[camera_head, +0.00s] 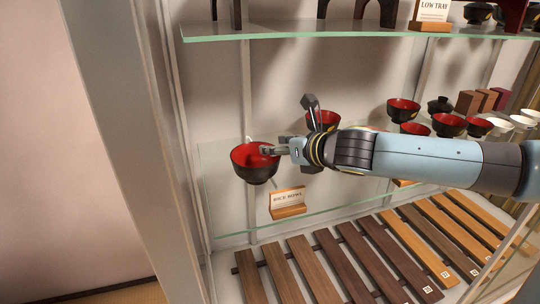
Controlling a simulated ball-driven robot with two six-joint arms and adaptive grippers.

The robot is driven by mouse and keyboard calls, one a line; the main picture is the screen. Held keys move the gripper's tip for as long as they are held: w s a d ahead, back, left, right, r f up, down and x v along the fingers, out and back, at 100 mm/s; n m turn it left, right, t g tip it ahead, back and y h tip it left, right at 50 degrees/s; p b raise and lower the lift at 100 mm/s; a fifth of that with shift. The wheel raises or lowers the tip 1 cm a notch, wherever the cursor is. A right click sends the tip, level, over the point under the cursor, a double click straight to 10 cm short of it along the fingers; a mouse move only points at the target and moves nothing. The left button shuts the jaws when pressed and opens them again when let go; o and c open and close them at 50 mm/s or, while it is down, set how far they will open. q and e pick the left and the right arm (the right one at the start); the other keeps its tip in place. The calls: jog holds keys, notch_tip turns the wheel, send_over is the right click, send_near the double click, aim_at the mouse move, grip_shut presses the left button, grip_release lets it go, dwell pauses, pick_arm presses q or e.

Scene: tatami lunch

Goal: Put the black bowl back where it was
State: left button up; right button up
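The black bowl (249,173), dark outside and red inside, is upright at the left end of the middle glass shelf. I cannot tell whether its base touches the glass. My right gripper (267,150) reaches in from the right, with its fingertip end over the bowl's right side and red inside. Whether the fingers are closed on the rim is unclear at this size. My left gripper is not in view.
A rice bowl card on a wooden stand (288,212) is at the glass shelf's front edge (330,216). Several red-lined bowls (403,107) stand to the right. An upper glass shelf (290,32) is above, wooden slats (307,262) below. A cabinet post (140,150) is left.

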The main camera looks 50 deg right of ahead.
aim_at(269, 158)
jog(key=shift+b+x, duration=0.4)
jog(key=shift+x, duration=0.8)
jog(key=shift+w+f, duration=0.2)
jog(key=shift+w, duration=0.2)
jog(key=shift+c, duration=0.5)
grip_shut()
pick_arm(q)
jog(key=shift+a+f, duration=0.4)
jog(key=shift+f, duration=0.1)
